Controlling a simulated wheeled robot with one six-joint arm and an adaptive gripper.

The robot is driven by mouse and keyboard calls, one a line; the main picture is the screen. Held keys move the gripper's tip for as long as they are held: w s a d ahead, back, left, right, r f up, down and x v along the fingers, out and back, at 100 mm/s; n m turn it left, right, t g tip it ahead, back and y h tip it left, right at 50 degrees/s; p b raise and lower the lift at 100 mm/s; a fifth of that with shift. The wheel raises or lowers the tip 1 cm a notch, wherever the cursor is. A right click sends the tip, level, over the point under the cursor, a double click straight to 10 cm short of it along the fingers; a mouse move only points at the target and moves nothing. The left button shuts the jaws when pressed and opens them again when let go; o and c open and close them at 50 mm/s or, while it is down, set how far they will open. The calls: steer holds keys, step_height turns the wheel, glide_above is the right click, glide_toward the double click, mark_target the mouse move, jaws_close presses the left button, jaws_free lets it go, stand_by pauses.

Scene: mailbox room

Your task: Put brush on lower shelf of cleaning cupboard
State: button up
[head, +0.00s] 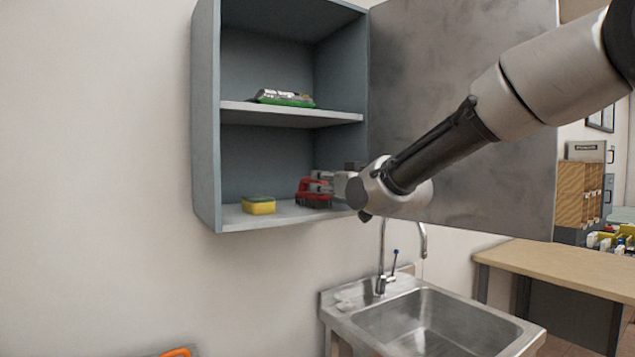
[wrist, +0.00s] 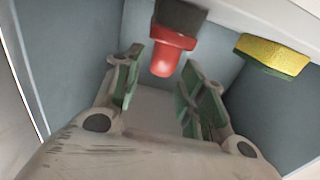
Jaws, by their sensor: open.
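The brush (head: 309,197), red with dark bristles, rests bristles down on the lower shelf (head: 285,214) of the cleaning cupboard (head: 206,120). My gripper (head: 326,181) reaches into the cupboard from the right, right at the brush. In the wrist view, which looks upside down, the brush (wrist: 173,48) shows at and beyond the fingertips. My gripper (wrist: 162,72) is open there, one finger on each side of the red handle end, with visible gaps. The fingers do not grip it. Part of the brush is hidden behind my gripper in the head view.
A yellow and green sponge (head: 258,205) lies left of the brush on the lower shelf. A green-based item (head: 284,98) lies on the upper shelf. The cupboard door (head: 470,180) stands open at the right. Below are a sink (head: 430,318) and tap (head: 383,262).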

steer(key=v, duration=0.6)
steer(key=shift+s, duration=0.15)
steer(key=shift+d+f, duration=0.1)
steer(key=shift+f, duration=0.05)
